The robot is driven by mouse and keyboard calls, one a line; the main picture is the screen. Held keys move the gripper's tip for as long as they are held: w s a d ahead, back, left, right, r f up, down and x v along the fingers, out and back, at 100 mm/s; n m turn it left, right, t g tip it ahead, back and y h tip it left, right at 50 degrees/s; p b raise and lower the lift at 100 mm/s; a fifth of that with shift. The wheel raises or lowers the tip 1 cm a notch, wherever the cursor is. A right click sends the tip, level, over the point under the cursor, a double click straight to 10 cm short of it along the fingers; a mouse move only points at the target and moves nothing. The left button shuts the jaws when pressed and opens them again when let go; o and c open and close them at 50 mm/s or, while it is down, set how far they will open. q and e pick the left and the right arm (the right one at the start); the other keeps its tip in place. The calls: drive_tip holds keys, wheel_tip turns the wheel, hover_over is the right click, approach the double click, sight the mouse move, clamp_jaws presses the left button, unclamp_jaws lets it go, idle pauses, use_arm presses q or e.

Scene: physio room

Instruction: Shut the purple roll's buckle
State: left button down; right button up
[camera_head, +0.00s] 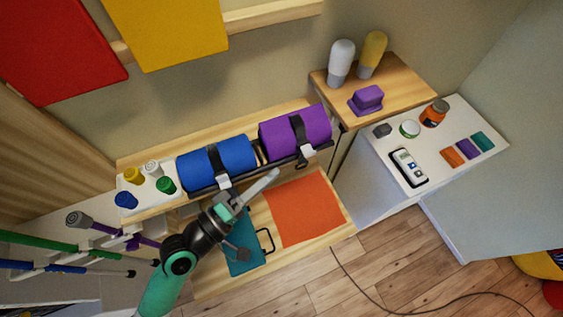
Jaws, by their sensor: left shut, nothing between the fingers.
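The purple roll (278,138) lies in the rack on the wooden shelf, right of the blue roll (193,168). A black strap (298,125) runs over it, with a pale buckle (306,150) at its front. I cannot tell from this view whether the buckle is open or shut. My left gripper (272,177) is shut and empty. Its pale fingers point up and right, in front of the rolls and below left of the buckle, apart from it in the picture. My right gripper is out of view.
The blue roll has its own strap and pale buckle (224,181). A dark rail (265,170) runs along the rolls' front. An orange mat (303,210) and a teal item (240,262) lie below. Several small jars stand left; a wooden side table (400,85) stands right.

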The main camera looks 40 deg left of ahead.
sight(308, 150)
use_arm(q)
drive_tip(key=p+x, duration=0.1)
drive_tip(key=x, duration=0.8)
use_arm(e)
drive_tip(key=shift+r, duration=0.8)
use_arm(q)
drive_tip(key=shift+d, duration=0.1)
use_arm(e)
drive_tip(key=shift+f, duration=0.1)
